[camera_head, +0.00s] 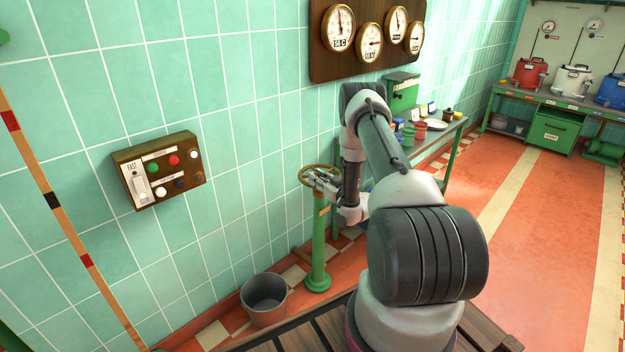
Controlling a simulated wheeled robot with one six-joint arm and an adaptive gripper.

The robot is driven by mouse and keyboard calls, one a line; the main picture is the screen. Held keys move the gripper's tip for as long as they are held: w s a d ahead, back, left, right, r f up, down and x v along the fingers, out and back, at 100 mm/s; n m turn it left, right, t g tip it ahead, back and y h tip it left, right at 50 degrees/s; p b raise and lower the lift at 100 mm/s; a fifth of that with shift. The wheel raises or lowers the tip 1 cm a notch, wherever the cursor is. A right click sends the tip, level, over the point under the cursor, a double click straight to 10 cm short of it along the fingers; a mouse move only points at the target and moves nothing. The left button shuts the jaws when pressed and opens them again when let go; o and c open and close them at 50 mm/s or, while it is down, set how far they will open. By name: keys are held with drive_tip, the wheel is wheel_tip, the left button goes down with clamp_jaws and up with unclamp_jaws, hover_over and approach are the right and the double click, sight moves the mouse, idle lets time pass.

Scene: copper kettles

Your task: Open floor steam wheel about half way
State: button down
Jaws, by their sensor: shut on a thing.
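The floor steam wheel (304,172) is a brass-coloured handwheel on top of a green floor pillar (319,245), close to the tiled wall. My gripper (318,182) is at the near right side of the wheel, with its fingers shut on the rim. My arm reaches over from the right and hides part of the wheel's right side. The wheel's angle of turn cannot be told from here.
A grey bucket (265,300) stands on the floor left of the pillar. A switch box (160,170) and a gauge board (330,62) are on the wall. A table (453,135) with small pots is behind my arm. Red floor at right is clear.

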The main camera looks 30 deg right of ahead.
drive_tip(key=shift+s+d+r, duration=0.1)
drive_tip(key=shift+s+d, duration=0.15)
drive_tip(key=shift+d, duration=0.4)
drive_tip(key=shift+s+d+r, duration=0.1)
drive_tip(key=shift+s+d, duration=0.1)
drive_tip(key=shift+d, duration=0.45)
drive_tip(key=c, duration=1.2)
unclamp_jaws()
drive_tip(key=shift+f, duration=0.1)
drive_tip(key=shift+c, duration=0.2)
drive_tip(key=s+d, duration=0.2)
drive_tip(key=s, duration=0.9)
drive_tip(key=shift+s+d, duration=0.15)
drive_tip(key=shift+s, duration=0.2)
drive_tip(key=shift+f, duration=0.1)
